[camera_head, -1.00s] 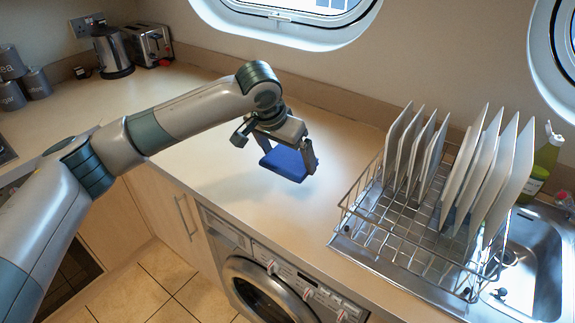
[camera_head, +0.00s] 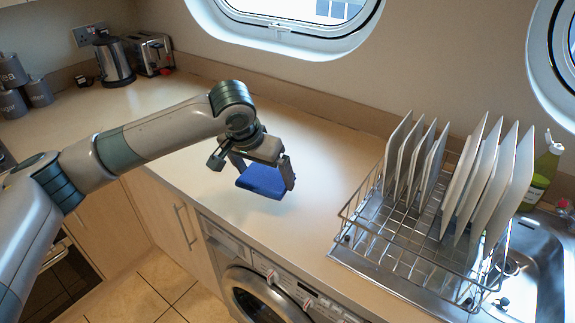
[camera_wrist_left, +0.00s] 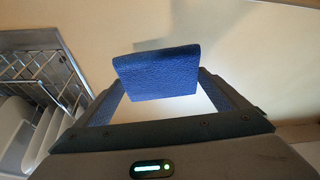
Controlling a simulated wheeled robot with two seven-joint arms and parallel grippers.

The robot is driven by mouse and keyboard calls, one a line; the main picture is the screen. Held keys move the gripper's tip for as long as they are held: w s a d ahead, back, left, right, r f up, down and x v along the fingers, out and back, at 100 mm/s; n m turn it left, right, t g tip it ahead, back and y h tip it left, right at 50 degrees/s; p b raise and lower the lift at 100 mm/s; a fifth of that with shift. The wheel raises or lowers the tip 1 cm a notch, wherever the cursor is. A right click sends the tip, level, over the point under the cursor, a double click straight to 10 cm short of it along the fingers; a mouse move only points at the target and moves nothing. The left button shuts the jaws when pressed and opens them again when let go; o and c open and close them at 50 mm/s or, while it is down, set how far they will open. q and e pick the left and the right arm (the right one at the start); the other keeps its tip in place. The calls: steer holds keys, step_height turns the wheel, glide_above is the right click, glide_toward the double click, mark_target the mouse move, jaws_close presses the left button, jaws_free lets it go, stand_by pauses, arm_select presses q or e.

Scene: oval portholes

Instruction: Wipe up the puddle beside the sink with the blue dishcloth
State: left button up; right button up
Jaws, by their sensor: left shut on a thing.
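The blue dishcloth (camera_head: 262,181) is a folded, flat block held between the fingers of my left gripper (camera_head: 263,172), over the counter left of the dish rack. In the left wrist view the cloth (camera_wrist_left: 157,73) sticks out between the two fingers. I cannot tell whether its lower edge touches the counter. The sink (camera_head: 540,270) is at the right edge, beyond the rack. No clear outline of a puddle shows; the pale sheen on the counter around the cloth could be water or window light. My right gripper is not in view.
A wire dish rack (camera_head: 400,235) with several upright white plates (camera_head: 485,180) stands between the cloth and the sink. A green bottle (camera_head: 543,175) stands behind the sink. A kettle (camera_head: 113,62) and toaster (camera_head: 150,55) are at the back left. The counter (camera_head: 335,150) around the cloth is clear.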

arm_select(q)
steer(key=s+a+n+y, duration=0.2)
steer(key=s+a+n, duration=0.3)
steer(key=s+a, duration=0.6)
steer(key=a+f, duration=0.1)
steer(key=a, duration=0.2)
steer(key=shift+a, duration=0.4)
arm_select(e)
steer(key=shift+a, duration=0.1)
arm_select(q)
steer(key=shift+w, duration=0.1)
